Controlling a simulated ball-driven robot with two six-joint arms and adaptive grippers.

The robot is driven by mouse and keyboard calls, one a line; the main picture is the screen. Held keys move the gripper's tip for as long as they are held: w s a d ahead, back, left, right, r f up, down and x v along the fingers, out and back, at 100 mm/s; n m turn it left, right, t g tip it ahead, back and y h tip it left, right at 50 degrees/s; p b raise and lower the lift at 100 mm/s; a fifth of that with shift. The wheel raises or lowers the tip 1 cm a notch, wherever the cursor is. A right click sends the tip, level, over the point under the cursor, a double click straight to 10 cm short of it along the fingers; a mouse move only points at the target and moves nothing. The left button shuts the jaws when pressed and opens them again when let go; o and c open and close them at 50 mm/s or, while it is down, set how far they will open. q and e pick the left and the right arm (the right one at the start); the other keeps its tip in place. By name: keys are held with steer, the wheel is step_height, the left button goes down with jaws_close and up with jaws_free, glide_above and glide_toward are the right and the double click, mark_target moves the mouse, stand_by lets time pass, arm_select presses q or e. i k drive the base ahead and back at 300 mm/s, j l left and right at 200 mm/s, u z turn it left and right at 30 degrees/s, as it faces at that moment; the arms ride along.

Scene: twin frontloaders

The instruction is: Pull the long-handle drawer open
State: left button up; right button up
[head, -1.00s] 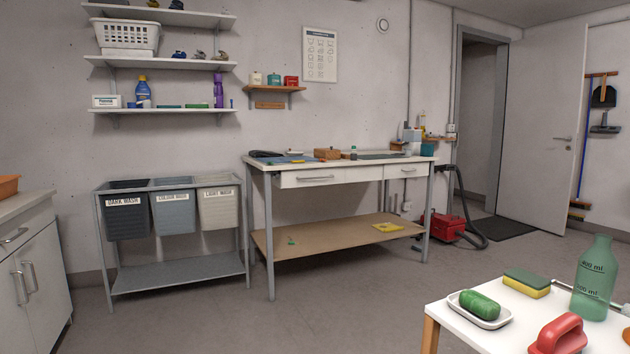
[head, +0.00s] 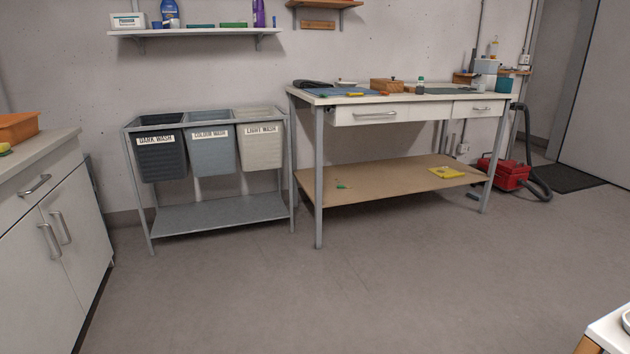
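A workbench (head: 318,101) with a white top and grey metal legs stands against the back wall, right of the picture's middle. Under its top are two white drawers, both closed. The left one is the wider drawer (head: 350,117), and its bar handle (head: 375,115) is the longer of the two. The right one is a narrower drawer (head: 464,108) with a shorter handle (head: 481,108). Neither of my grippers shows in the head view.
A laundry rack with three bins (head: 210,150) stands left of the workbench. A white cabinet (head: 60,240) is at the left edge. A red vacuum cleaner (head: 505,174) with a hose is right of the bench. A white table corner (head: 612,332) shows at lower right. The middle floor is clear.

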mark_target(359, 108)
steer(key=i+j+u, duration=0.25)
steer(key=i, duration=0.5)
steer(key=i+j+u, duration=0.1)
steer(key=i+u, duration=0.15)
steer(key=i, duration=0.55)
steer(key=i+l, duration=0.25)
steer(key=i, duration=0.2)
steer(key=i+l+z, duration=0.1)
steer(key=i, duration=0.35)
steer(key=i+l+z, duration=0.1)
steer(key=i+l, duration=0.2)
steer(key=i, duration=0.15)
